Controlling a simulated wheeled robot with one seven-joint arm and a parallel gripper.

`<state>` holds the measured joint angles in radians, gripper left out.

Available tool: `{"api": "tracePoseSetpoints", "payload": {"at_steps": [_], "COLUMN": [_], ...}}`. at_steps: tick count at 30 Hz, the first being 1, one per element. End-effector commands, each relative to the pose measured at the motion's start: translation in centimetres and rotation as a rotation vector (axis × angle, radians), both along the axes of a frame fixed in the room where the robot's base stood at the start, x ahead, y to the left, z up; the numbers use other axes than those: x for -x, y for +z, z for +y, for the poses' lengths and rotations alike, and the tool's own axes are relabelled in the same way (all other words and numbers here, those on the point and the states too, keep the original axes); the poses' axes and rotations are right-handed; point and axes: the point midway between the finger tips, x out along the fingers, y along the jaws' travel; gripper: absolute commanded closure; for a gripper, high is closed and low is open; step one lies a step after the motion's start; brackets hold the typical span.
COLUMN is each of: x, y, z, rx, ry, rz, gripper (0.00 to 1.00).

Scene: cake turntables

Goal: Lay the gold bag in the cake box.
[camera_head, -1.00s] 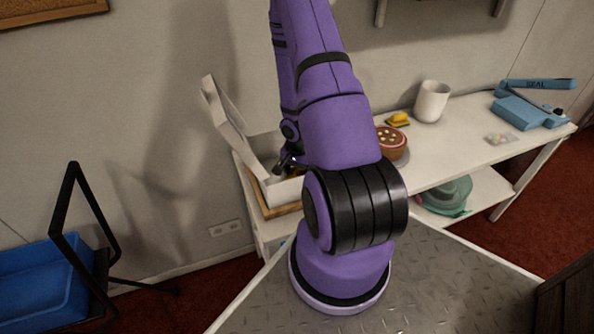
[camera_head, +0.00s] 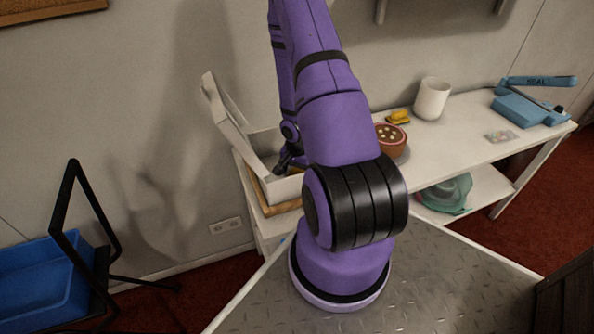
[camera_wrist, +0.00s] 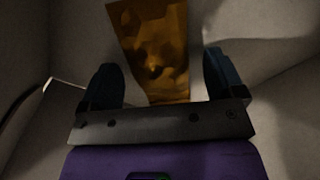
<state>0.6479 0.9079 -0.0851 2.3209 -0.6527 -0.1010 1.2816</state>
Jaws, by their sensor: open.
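The white cake box (camera_head: 222,108) stands with its lid up at the left end of the white table, on a wooden board. My gripper (camera_head: 284,162) reaches down into the box, and my arm hides part of the box. In the wrist view the gold bag (camera_wrist: 150,45) lies inside the pale box walls (camera_wrist: 265,55), between and beyond my fingertips. My gripper (camera_wrist: 163,82) is open, with a dark finger on each side of the bag's near end and gaps beside it. In the head view the bag is hidden.
A round cake (camera_head: 390,138), a yellow item (camera_head: 398,117), a white cup (camera_head: 432,98), a blue sealer (camera_head: 530,108) and a small clear packet (camera_head: 499,137) stand on the table to the right. A green bundle (camera_head: 446,194) is on the lower shelf. A blue bin (camera_head: 45,285) stands at left.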

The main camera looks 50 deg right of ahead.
Motion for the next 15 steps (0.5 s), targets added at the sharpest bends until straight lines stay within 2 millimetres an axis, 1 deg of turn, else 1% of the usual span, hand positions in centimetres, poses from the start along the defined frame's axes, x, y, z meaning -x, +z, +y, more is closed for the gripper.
{"api": "tracePoseSetpoints", "payload": {"at_steps": [4, 7, 15], "x": [0.0, 0.0, -0.1], "y": [0.5, 1.4, 5.4], "z": [0.0, -0.1, -0.1], "rx": [0.001, 0.001, 0.002], "ry": [-0.001, 0.000, -0.003], "rz": [-0.001, -0.002, -0.005], "gripper": [0.12, 0.12, 0.12]}}
